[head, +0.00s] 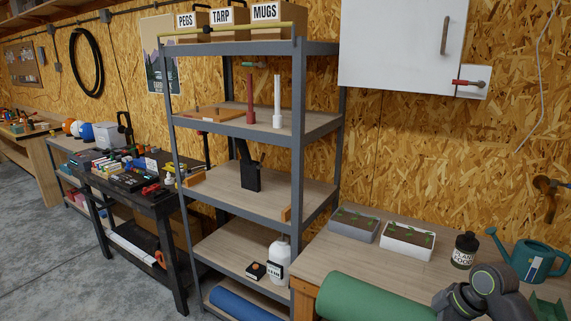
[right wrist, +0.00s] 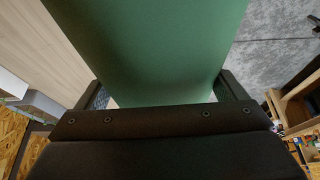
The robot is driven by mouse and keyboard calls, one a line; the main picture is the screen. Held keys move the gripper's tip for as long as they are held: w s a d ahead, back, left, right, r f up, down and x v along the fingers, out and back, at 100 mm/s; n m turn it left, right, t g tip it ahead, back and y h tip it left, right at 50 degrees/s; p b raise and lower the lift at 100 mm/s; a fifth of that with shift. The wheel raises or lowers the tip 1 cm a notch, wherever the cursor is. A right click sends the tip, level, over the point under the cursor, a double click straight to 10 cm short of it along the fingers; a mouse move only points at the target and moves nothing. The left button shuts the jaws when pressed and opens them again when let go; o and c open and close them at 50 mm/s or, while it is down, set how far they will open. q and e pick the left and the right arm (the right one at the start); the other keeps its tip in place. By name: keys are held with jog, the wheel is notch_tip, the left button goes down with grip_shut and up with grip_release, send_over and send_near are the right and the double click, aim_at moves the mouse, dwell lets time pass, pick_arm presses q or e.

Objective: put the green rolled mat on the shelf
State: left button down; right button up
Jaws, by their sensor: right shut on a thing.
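The green rolled mat (head: 365,300) lies across the lower right of the head view, at the front of the plank bench. Its lower part is cut off by the picture edge; I cannot tell whether it touches the bench. My right arm covers part of it in the head view. In the right wrist view my right gripper (right wrist: 162,90) is shut on the mat (right wrist: 150,45), one finger on each side. The shelf (head: 250,120) is a grey metal rack with several wood boards, left of the bench. My left gripper is not in view.
A blue roll (head: 240,303) lies on the shelf's low board. A white jug (head: 279,258), a black holder (head: 250,172) and red and white candles stand on other boards. Planters (head: 408,240), a dark bottle (head: 465,250) and a watering can (head: 530,261) stand on the bench (head: 330,250).

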jog(key=f, duration=0.1)
jog(key=w+f+b, duration=0.1)
jog(key=shift+w+f, duration=0.25)
jog(key=shift+f, duration=0.05)
notch_tip(320, 180, down, 3)
jog(key=b, duration=0.4)
jog(key=shift+s+f, duration=0.1)
jog(key=shift+f, duration=0.1)
notch_tip(320, 180, down, 4)
jog(key=b, duration=0.3)
jog(key=shift+r, duration=0.25)
jog(key=shift+f+b, duration=0.25)
jog(key=shift+b, duration=0.15)
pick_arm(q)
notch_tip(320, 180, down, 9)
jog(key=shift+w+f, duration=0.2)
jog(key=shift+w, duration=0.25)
pick_arm(e)
jog(key=shift+r, duration=0.1)
jog(key=shift+s+r, duration=0.1)
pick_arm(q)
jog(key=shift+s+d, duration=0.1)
